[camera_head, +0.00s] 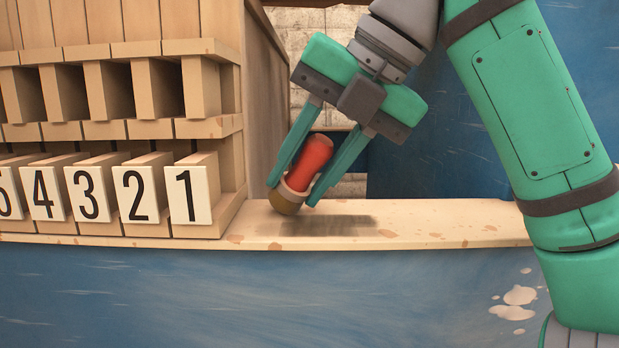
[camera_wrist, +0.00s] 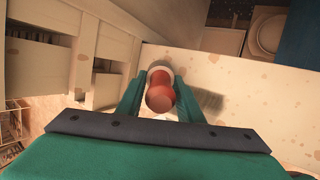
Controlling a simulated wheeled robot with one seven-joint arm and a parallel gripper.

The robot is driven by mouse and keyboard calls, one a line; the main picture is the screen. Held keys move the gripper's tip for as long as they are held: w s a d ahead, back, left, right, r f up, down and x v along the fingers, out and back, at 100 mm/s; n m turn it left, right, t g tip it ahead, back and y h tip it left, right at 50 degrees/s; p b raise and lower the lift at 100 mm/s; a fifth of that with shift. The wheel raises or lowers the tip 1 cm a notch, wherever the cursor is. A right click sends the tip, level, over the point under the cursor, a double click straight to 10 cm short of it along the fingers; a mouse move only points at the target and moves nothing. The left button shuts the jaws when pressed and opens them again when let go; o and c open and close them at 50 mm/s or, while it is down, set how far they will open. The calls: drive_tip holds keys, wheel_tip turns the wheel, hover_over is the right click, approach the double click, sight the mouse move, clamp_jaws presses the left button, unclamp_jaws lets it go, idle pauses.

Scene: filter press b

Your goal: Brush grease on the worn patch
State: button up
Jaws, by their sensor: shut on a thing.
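My gripper (camera_head: 294,190) is shut on a brush with a red handle (camera_head: 310,160), a pale collar and a rounded brown bristle end. The brush is tilted, its bristles down and to the left. It also shows in the wrist view (camera_wrist: 160,97), between the fingers, its handle hiding most of the bristles. A dark grey patch (camera_head: 335,225) lies on the pale ledge (camera_head: 440,222), below and right of the bristles; it also shows in the wrist view (camera_wrist: 208,99). I cannot tell whether the bristles touch the ledge; they are beside the patch.
Wooden blocks numbered 1 (camera_head: 190,196), 2 (camera_head: 136,195) and up stand in a row at left, close to the brush. A wooden rack (camera_head: 218,88) rises above them. The ledge to the right is clear, with chipped spots. Its front face (camera_head: 250,295) is blue.

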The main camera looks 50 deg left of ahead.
sight(304, 148)
wheel_tip(304, 148, up, 3)
drive_tip(key=shift+d+r, duration=0.1)
drive_tip(key=shift+d, duration=0.05)
drive_tip(key=shift+s+r, duration=0.1)
drive_tip(key=shift+r, duration=2.25)
